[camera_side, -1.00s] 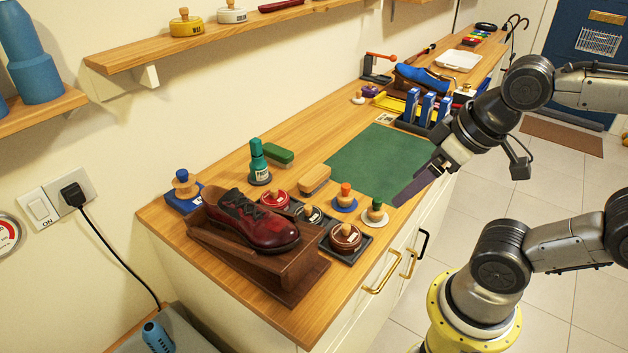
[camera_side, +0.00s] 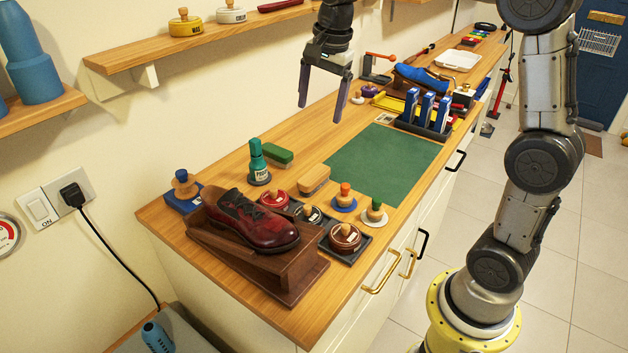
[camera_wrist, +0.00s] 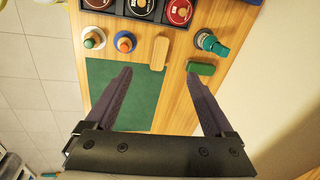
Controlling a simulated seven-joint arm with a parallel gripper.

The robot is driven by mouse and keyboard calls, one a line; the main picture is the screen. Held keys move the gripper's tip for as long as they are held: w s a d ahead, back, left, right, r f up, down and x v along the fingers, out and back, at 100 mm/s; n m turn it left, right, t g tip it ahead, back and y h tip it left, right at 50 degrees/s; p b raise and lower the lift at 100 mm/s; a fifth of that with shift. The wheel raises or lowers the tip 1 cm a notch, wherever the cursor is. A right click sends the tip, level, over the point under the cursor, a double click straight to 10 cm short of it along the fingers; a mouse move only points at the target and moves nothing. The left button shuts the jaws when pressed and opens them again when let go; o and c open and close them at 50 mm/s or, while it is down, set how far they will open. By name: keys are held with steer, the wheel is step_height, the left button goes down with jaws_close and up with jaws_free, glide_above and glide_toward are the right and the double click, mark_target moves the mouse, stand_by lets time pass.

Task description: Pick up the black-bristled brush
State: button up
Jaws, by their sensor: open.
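Two block brushes lie on the wooden counter. One has a tan wooden back (camera_side: 314,179) and the other a green back (camera_side: 277,156). Their bristles face down, and I cannot tell for sure which are black. In the wrist view the tan brush (camera_wrist: 159,53) lies ahead, between the lines of my fingers, and the green brush (camera_wrist: 200,68) is near the right fingertip. My gripper (camera_side: 320,113) is open and empty, pointing down above the counter behind the brushes; its two spread fingers also show in the wrist view (camera_wrist: 160,74).
A green mat (camera_side: 385,163) lies right of the brushes. A green bottle (camera_side: 258,165), two knobbed daubers (camera_side: 345,200), polish tins (camera_side: 345,237) and a red shoe (camera_side: 255,220) on a wooden stand crowd the near end. A wall shelf (camera_side: 240,40) runs behind.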

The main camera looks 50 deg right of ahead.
steer(key=w+d+f+m+g, duration=0.1)
steer(key=w+d+f, duration=0.1)
steer(key=f, duration=0.2)
steer(key=w+d+f+g, duration=0.1)
steer(key=w+d+f, duration=0.1)
steer(key=w+f, duration=0.15)
glide_above(314, 174)
steer(key=f, duration=1)
steer(key=shift+s, duration=0.35)
steer(key=shift+w+f, duration=0.2)
steer(key=shift+f, duration=1.3)
steer(key=shift+w+f, duration=0.15)
steer(key=shift+f, duration=1.35)
jaws_close()
